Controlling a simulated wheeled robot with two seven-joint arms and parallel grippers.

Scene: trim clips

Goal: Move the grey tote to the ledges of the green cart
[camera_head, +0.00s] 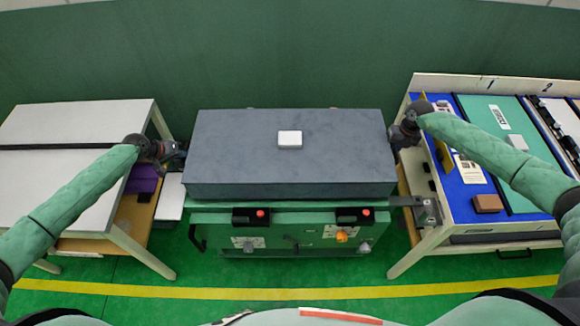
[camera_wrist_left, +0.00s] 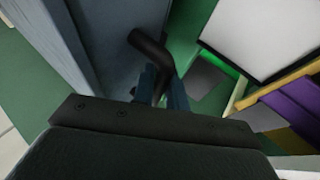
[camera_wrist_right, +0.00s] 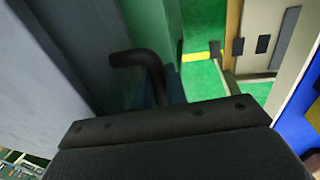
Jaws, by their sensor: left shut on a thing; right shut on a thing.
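The grey tote (camera_head: 235,150) is a large blue-grey box with a closed top, at the centre of the head view. A small white block (camera_head: 290,139) lies on its top. The green cart (camera_head: 290,225) is directly below the tote; whether the tote touches its ledges is hidden. My left gripper (camera_head: 178,155) is shut on the black handle (camera_wrist_left: 150,45) at the tote's left end. My right gripper (camera_head: 397,135) is shut on the black handle (camera_wrist_right: 140,62) at its right end. The tote looks about level.
A white-topped table (camera_head: 60,120) stands at the left, with a purple item (camera_head: 143,178) on its lower shelf. At the right a table holds a blue panel (camera_head: 465,195) and a green panel (camera_head: 505,130). A yellow line (camera_head: 240,293) crosses the floor in front.

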